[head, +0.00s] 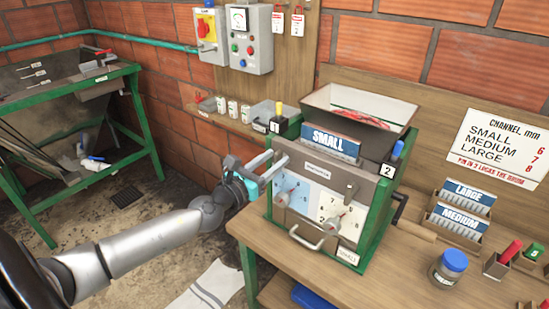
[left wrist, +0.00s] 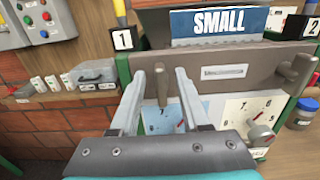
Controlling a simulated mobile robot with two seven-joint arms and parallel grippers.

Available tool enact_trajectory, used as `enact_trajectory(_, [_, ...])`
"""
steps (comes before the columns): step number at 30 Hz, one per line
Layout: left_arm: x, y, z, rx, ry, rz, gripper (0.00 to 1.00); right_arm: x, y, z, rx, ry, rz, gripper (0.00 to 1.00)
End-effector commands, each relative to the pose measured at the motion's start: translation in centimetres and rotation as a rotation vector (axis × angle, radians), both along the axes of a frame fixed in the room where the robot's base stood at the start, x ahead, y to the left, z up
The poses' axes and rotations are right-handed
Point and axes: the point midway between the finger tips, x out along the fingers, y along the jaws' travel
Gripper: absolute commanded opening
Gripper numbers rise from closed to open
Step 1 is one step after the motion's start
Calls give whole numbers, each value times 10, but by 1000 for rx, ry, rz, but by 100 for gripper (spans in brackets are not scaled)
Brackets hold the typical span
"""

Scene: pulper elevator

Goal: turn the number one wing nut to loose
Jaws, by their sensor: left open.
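The number one wing nut (left wrist: 161,88) is a grey upright piece on the left end of the grey front bar (left wrist: 215,70), below the black "1" tag (left wrist: 123,40). My left gripper (left wrist: 159,74) is open, with one finger on each side of this nut in the left wrist view. I cannot tell whether the fingers touch it. In the head view the left gripper (head: 274,166) is at the bar's left end and hides most of the nut. The second wing nut (left wrist: 296,72) is at the bar's right end, below the "2" tag (head: 387,170). My right gripper is not in view.
Two dials, left (head: 284,197) and right (head: 335,222), and a handle (head: 307,238) are below the bar. A "SMALL" channel plate (head: 335,143) stands behind it. LARGE (head: 466,196) and MEDIUM (head: 457,221) plates and a blue-lidded jar (head: 449,268) stand at right.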

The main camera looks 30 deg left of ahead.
Motion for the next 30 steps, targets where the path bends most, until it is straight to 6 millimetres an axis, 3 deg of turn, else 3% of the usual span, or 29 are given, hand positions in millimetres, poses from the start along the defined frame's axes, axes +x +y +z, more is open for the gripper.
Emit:
enact_trajectory(13, [6, -1, 0, 0, 1, -1, 46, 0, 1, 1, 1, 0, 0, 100])
enact_trajectory(25, [6, -1, 0, 0, 1, -1, 1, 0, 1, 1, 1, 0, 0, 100])
enact_trajectory(30, [6, -1, -1, 0, 2, -1, 0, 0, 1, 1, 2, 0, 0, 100])
